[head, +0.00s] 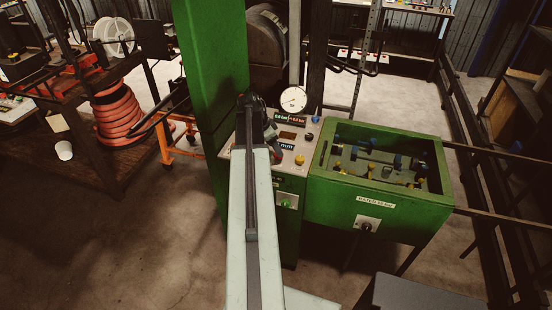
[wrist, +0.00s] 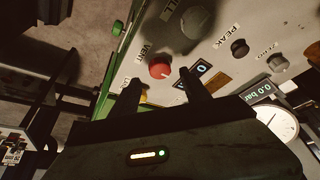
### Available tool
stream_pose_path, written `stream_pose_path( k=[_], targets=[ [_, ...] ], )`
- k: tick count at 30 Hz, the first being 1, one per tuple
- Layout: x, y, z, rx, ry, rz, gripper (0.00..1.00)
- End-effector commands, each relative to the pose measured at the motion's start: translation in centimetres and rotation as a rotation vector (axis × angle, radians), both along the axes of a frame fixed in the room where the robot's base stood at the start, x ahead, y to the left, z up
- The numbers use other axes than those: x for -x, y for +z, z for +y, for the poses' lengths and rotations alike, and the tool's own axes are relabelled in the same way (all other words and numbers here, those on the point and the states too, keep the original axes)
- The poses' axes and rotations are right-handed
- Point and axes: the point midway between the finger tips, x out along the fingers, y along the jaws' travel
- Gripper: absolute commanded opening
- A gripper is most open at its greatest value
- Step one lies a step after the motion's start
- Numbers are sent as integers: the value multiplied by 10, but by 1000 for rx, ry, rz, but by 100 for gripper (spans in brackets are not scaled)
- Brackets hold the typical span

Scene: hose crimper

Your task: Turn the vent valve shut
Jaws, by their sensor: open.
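The vent valve is a round red knob (wrist: 160,70) with a pale pointer line, beside the label VENT on the light panel (wrist: 215,75) in the wrist view. My gripper (wrist: 161,78) is open, with its two dark fingers reaching toward the panel. In the picture the red knob lies between the fingertips; I cannot tell whether they touch it. In the head view my arm's dark end (head: 250,103) is over the left side of the control panel (head: 288,166), and the vent knob is not clearly seen there.
A large grey knob (wrist: 196,22) by the label FILL stands close to the vent knob. A round gauge (head: 293,99) tops the panel. A green tank (head: 400,207) stands to the right.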

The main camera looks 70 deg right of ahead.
Motion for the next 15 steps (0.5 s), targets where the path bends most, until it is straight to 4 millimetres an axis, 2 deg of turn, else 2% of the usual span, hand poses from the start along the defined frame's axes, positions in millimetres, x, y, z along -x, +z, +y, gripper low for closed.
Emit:
stream_pose_path(
  k=[1,5,14,15],
  targets=[
    [3,-19,-3,0,-1,0,55],
    [7,-35,-9,0,1,0,55],
    [8,-35,-10,0,3,0,55],
    [8,-35,-10,0,3,0,44]
  ],
)
